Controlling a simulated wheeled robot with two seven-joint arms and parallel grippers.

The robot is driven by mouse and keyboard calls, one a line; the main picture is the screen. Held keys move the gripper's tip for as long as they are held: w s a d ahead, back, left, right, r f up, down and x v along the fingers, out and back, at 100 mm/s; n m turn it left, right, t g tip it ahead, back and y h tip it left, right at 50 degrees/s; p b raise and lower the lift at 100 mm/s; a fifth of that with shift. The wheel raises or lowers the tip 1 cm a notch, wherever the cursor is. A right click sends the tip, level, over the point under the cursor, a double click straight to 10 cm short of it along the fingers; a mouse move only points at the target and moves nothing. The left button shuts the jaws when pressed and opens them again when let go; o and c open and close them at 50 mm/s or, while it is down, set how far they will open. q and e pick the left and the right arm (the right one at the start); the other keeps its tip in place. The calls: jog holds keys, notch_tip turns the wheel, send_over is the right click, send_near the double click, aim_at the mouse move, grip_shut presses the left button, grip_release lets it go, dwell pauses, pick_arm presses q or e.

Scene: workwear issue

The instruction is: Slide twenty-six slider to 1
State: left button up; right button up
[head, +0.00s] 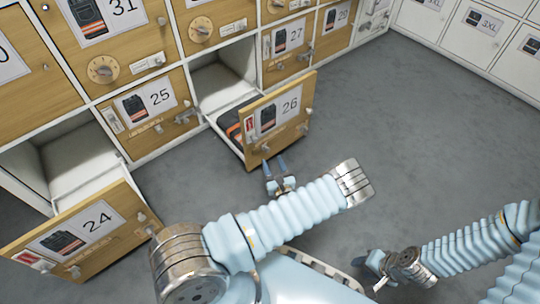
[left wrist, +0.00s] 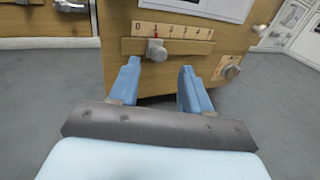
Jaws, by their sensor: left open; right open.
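Drawer 26 (head: 285,122) is pulled out, its wooden front facing me with a picture label. In the left wrist view its front (left wrist: 118,20) carries a slider scale (left wrist: 185,32) numbered from 0 at the left, with a red mark near its left part. The metal slider knob (left wrist: 156,52) sits under that left part, about below the red mark; its exact number is hard to read. My left gripper (head: 276,167) is open in front of the drawer's lower edge. In the left wrist view its fingers (left wrist: 158,85) stand apart, below and nearer than the knob, holding nothing. My right gripper (head: 375,273) is open and empty.
Drawer 24 (head: 85,232) also stands open at the lower left. Closed door 25 (head: 150,128) lies between them. White lockers (head: 470,50) line the right; the grey floor (head: 400,130) is clear.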

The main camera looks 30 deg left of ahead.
pick_arm(q)
jog(key=v, duration=0.9)
jog(key=shift+p, duration=0.4)
jog(key=shift+s, duration=0.1)
